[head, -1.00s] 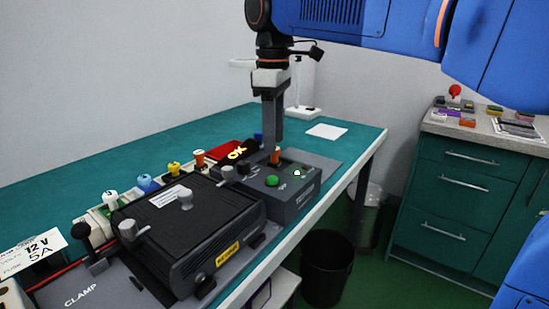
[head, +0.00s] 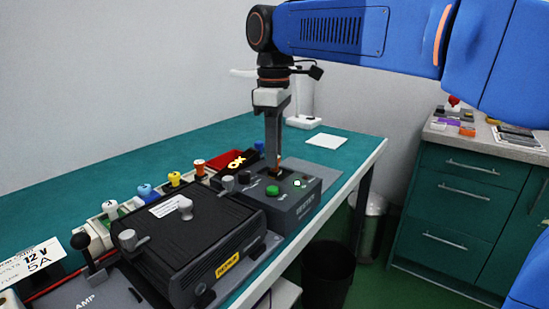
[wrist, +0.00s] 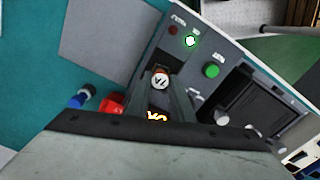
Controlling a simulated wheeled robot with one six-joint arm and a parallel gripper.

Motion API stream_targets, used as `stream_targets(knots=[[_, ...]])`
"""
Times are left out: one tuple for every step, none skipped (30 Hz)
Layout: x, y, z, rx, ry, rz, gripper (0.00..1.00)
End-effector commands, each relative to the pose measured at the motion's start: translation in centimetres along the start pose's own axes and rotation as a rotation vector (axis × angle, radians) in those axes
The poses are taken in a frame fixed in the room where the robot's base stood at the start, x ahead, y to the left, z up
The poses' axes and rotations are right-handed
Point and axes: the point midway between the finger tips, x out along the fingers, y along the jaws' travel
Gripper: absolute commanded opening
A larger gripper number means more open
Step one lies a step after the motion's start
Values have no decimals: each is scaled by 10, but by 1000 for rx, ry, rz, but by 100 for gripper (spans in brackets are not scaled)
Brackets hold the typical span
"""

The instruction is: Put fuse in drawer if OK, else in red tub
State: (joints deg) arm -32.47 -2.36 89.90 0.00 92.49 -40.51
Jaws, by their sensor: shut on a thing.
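My gripper (head: 275,166) points down over the grey tester box (head: 298,211). In the wrist view it (wrist: 166,92) is shut on an orange fuse (wrist: 160,79) marked "7A". A lamp (wrist: 190,41) on the tester glows green, and a sign (head: 237,161) reads "OK" in yellow. A red object (head: 221,162), perhaps the red tub, lies behind the sign. The green cabinet's drawers (head: 455,205) at the right look shut.
A black supply box (head: 190,235) with knobs stands in front of the tester. Several coloured fuses (head: 145,191) stand in a row behind it. A card (head: 32,256) reads "12 V 5A". A black bin (head: 328,270) is on the floor. The bench's far right is mostly clear.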

Motion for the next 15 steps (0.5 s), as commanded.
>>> stream_targets(knots=[[-5, 0, 0, 0, 1, 1, 0], [-8, 0, -1, 0, 2, 2, 0], [-15, 1, -1, 0, 2, 2, 0], [-19, 0, -1, 0, 2, 1, 0], [-25, 1, -1, 0, 3, 2, 0], [-32, 1, -1, 0, 2, 2, 0], [-38, 1, -1, 0, 2, 2, 0], [-44, 1, -1, 0, 3, 2, 0], [-51, 1, -1, 0, 2, 2, 0], [-57, 1, -1, 0, 3, 2, 0], [-62, 1, -1, 0, 2, 2, 0], [-68, 0, -1, 0, 3, 2, 0], [-73, 0, 0, 0, 2, 2, 0], [-77, 0, 0, 0, 2, 2, 0], [-82, 0, -1, 0, 2, 1, 0]])
